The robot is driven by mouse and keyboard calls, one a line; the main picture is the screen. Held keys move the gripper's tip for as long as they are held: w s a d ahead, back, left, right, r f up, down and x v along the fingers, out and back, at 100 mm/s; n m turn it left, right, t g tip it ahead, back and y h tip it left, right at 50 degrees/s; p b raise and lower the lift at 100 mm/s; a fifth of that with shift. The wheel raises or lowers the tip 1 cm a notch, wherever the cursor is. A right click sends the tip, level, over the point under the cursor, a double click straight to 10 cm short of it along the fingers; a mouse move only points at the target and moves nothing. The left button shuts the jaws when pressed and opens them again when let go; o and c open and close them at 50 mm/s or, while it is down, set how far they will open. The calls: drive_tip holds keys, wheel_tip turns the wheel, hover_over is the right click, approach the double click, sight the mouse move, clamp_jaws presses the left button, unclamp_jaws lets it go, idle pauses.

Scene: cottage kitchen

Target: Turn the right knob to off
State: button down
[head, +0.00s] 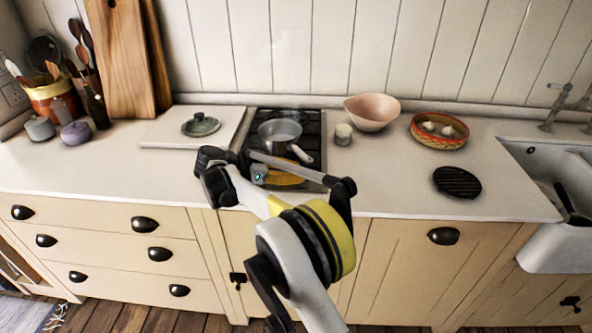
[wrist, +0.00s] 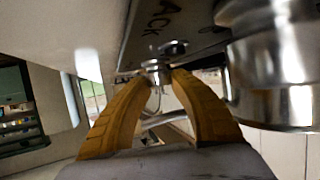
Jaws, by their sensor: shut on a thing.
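The dark hob (head: 316,149) is set into the counter, with lettering on its front part in the wrist view. My gripper (wrist: 157,79) has its two yellow fingers closed around a small silver knob (wrist: 156,66). A second knob (wrist: 174,47) stands just behind it in that view. Which of the two is the right knob I cannot tell, and their settings are not readable. In the head view my gripper (head: 285,179) is low at the hob's front edge, and my arm hides both knobs.
A metal pot (head: 279,132) stands on the hob close to my gripper, large at the right of the wrist view (wrist: 275,62). A lid (head: 201,125) lies on a white board to the left. A small jar (head: 343,134) and a pink bowl (head: 372,112) stand right of the hob.

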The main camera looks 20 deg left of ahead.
drive_tip(key=shift+f+m+g+h, duration=0.2)
drive_tip(key=shift+m+g+h, duration=0.3)
drive_tip(key=shift+m+g, duration=0.4)
drive_tip(key=shift+g, duration=0.3)
drive_tip(key=c, duration=1.4)
unclamp_jaws()
drive_tip(key=shift+r, duration=0.1)
